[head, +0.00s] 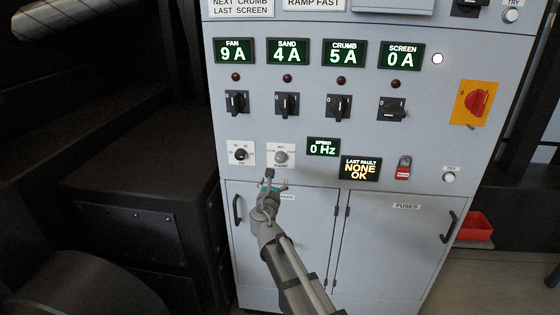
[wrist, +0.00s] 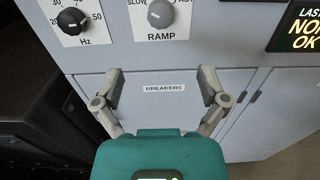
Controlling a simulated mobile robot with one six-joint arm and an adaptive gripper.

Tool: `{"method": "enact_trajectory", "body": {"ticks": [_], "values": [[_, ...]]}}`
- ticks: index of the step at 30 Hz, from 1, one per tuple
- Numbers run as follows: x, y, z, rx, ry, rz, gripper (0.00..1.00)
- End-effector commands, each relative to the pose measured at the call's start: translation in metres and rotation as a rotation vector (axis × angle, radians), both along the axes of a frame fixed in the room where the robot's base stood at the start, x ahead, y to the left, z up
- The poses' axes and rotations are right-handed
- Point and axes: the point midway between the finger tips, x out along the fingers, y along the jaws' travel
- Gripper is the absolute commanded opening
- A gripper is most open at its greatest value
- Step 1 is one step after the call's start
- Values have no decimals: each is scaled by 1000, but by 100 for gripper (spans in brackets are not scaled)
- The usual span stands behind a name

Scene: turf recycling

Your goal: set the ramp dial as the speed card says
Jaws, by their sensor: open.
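The ramp dial (head: 281,157) is a grey knob on a white plate on the cabinet front. In the wrist view the ramp dial (wrist: 160,13) is at the top edge, with SLOW at its left and a partly cut FAST at its right. I cannot tell where it points. A white card (head: 314,4) at the top of the head view reads RAMP FAST; its upper part is cut off. My gripper (wrist: 158,86) is open and empty, apart from and below the dial, before the BREAKERS label. It also shows in the head view (head: 271,184).
A black Hz dial (head: 241,155) sits just left of the ramp dial. The speed display (head: 323,147) reads 0 Hz. Several black switches, a red padlock (head: 403,168) and a red rotary switch (head: 477,103) are on the panel. Door handles (head: 237,210) stick out below.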

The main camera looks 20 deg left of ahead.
Motion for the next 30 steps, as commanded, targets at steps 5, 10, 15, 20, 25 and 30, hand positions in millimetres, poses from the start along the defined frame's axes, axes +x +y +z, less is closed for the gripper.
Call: {"method": "enact_trajectory", "body": {"ticks": [5, 10, 15, 20, 25, 30], "values": [[7, 2, 0, 1, 0, -1, 93], [22, 6, 0, 2, 1, -1, 93], [45, 11, 0, 2, 1, -3, 93], [69, 17, 0, 2, 1, -2, 93], [95, 22, 0, 2, 1, -4, 93], [116, 28, 0, 2, 1, -3, 93]]}}
